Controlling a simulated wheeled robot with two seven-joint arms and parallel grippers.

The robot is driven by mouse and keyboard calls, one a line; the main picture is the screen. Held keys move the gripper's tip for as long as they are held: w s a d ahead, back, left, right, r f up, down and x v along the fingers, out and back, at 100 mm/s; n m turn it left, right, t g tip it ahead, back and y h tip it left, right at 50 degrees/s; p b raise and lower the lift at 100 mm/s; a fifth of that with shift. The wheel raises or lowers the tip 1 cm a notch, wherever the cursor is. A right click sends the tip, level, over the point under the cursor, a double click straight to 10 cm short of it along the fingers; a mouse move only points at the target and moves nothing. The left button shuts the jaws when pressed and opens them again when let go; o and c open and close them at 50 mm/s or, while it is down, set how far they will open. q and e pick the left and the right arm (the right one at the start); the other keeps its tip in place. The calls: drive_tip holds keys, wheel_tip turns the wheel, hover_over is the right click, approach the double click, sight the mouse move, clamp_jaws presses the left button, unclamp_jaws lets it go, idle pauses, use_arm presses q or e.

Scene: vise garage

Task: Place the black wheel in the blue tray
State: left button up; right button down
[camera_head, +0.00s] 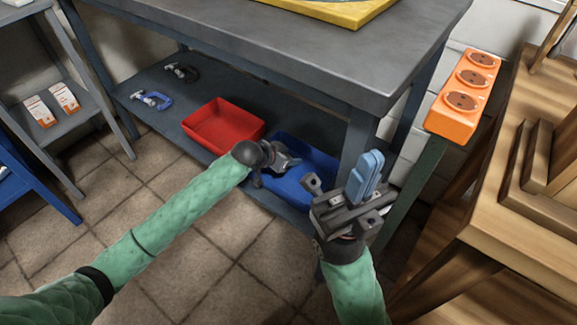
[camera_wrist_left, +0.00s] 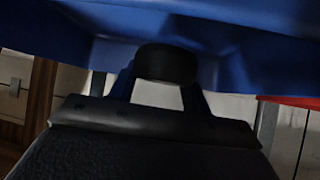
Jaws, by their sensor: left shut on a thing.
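My left gripper (camera_head: 284,160) reaches over the near side of the blue tray (camera_head: 303,185) on the workbench's lower shelf. In the left wrist view, the black wheel (camera_wrist_left: 166,64) is held between the fingertips of my left gripper (camera_wrist_left: 162,76), with the blue tray (camera_wrist_left: 255,40) close by across the upper part. My right gripper (camera_head: 365,174) is raised in front of the bench leg. Its blue fingers are together, and nothing shows between them.
A red tray (camera_head: 222,127) stands left of the blue tray. Two clamps (camera_head: 152,100) lie farther left on the shelf (camera_head: 145,82). The grey bench top (camera_head: 300,45) overhangs the shelf. An orange socket block (camera_head: 465,95) and wooden furniture stand at the right.

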use_arm(q)
drive_tip(key=shift+w+f, duration=0.15)
drive_tip(key=shift+f+b, duration=0.9)
drive_tip(key=shift+f, duration=1.1)
drive_tip(key=shift+r, duration=0.1)
drive_tip(key=o, duration=1.2)
drive_tip(key=shift+c, duration=0.2)
